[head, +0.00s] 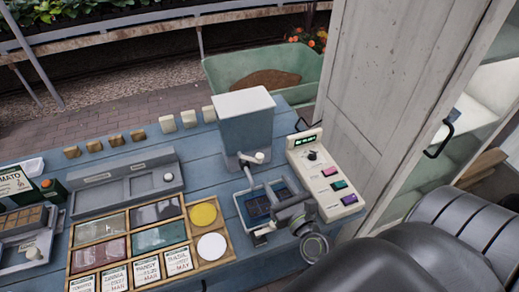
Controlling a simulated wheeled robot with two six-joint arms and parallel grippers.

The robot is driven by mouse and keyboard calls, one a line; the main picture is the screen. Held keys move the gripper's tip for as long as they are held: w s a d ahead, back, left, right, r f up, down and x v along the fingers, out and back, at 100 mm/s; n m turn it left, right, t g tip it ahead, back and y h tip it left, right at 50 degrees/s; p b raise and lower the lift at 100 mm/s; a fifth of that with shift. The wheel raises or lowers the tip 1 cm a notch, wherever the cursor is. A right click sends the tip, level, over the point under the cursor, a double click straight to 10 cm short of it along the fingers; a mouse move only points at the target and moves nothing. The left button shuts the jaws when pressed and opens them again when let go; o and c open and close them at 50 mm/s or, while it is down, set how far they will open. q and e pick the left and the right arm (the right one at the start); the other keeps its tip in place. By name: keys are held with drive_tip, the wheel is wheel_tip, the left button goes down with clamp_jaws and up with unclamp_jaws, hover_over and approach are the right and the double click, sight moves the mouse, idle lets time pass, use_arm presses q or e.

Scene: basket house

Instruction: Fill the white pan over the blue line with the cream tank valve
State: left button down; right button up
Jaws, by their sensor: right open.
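The tank (246,127), grey-blue with a pale lid, stands at the back right of the blue table. Its cream valve knob (260,157) shows at the lower front of the tank. The pan (237,206), with a pale rim and dark blue inside, sits below and in front of the tank. The blue line and the water level cannot be made out. My right gripper (264,213) is open over the pan, with its fingers apart and nothing seen between them. It hides the pan's right and front parts and is below the valve in the picture. My left gripper is not in view.
A cream control panel (324,172) with coloured buttons stands right of the pan. A wooden seed tray (149,222) with packets and coloured discs lies to the left. A grey box (126,185) and small wooden blocks (116,140) stand behind it. A cupboard door (400,80) bounds the right.

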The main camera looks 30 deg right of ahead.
sight(262, 159)
drive_tip(key=w+p, duration=0.1)
drive_tip(key=w, duration=0.3)
drive_tip(key=w+d+p, duration=0.1)
drive_tip(key=w, duration=0.3)
drive_tip(key=w+d+p, duration=0.1)
drive_tip(key=w, duration=0.3)
drive_tip(key=c, duration=0.9)
